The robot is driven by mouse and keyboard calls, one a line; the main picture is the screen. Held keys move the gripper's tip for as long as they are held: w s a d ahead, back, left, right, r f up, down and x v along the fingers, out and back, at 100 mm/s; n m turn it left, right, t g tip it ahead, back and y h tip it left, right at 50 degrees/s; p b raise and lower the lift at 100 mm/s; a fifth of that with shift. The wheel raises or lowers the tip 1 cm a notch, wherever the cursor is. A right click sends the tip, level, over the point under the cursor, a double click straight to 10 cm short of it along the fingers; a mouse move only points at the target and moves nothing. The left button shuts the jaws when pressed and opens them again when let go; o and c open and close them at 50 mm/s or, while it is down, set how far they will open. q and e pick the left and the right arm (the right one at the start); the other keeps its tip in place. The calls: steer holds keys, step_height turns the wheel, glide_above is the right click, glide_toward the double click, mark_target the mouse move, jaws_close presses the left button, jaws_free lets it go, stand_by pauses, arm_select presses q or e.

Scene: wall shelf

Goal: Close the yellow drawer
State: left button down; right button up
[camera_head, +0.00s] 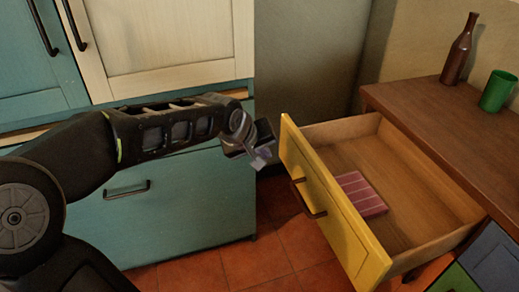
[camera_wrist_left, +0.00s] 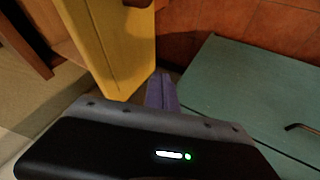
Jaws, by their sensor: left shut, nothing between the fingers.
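The yellow drawer (camera_head: 338,205) is pulled out from the brown wooden cabinet at the right. Its yellow front has a dark handle (camera_head: 307,199), and a pink striped item (camera_head: 361,194) lies inside. My left gripper (camera_head: 262,158) is shut and empty, a little to the left of the drawer front, near its upper far corner. In the left wrist view the shut fingers (camera_wrist_left: 162,92) point toward the floor side, with the yellow drawer front (camera_wrist_left: 115,45) to their left. I cannot tell whether they touch it. My right gripper is not in view.
A brown bottle (camera_head: 458,50) and a green cup (camera_head: 497,91) stand on the cabinet top (camera_head: 420,100). A teal cabinet (camera_head: 190,205) with a dark handle stands at the left. Tiled floor (camera_head: 285,240) lies between the cabinets. Blue and green fronts show at the lower right.

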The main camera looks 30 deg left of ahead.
mark_target(289, 155)
arm_select(q)
steer(key=w+d+f, duration=0.1)
steer(key=w, duration=0.1)
steer(key=w+f, duration=0.1)
steer(key=w+d+f+b, duration=0.1)
steer(key=w, duration=0.1)
steer(key=shift+w+d+f, duration=0.15)
steer(key=shift+w+d, duration=0.2)
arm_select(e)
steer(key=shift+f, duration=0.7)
